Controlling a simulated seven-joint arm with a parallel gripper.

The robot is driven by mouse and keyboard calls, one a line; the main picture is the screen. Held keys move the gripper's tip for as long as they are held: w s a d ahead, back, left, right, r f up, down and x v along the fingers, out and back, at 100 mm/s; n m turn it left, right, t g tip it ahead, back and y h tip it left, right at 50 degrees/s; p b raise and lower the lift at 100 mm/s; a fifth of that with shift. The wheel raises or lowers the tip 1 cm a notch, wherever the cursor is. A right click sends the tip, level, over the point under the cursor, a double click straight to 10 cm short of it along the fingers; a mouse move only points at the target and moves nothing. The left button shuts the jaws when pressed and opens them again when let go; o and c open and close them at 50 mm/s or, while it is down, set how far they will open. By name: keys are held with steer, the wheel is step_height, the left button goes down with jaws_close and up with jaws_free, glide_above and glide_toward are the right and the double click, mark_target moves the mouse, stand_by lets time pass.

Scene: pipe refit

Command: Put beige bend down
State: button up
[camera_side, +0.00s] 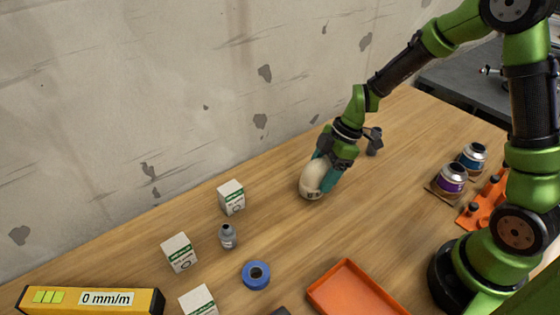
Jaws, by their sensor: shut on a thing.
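The beige bend (313,178) is a pale, rounded pipe piece in the middle of the camera_side view. My gripper (328,172) is shut on it, with a teal finger along its right side. The bend's lower end is at or just above the wooden table (370,215); I cannot tell whether it touches. The gripper hides part of the bend's upper right side.
A dark grey fitting (375,140) stands behind the gripper. White boxes (231,197), a small grey bottle (228,236) and a blue tape roll (256,275) are front left. An orange tray (350,290) is in front; purple-labelled (452,178) and blue-labelled (473,157) cans stand right.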

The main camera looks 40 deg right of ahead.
steer(key=shift+f, duration=0.2)
steer(key=o, duration=1.1)
steer(key=shift+f, duration=0.1)
steer(key=v, duration=1.2)
steer(key=s+a+r+m+t+h, duration=0.2)
steer(key=s+r+m+t, duration=0.3)
steer(key=s+r+m, duration=0.5)
steer(key=shift+s+a+r+m, duration=0.3)
steer(key=shift+s+m, duration=1.1)
steer(key=shift+m, duration=2.4)
steer(key=shift+a+f, duration=0.1)
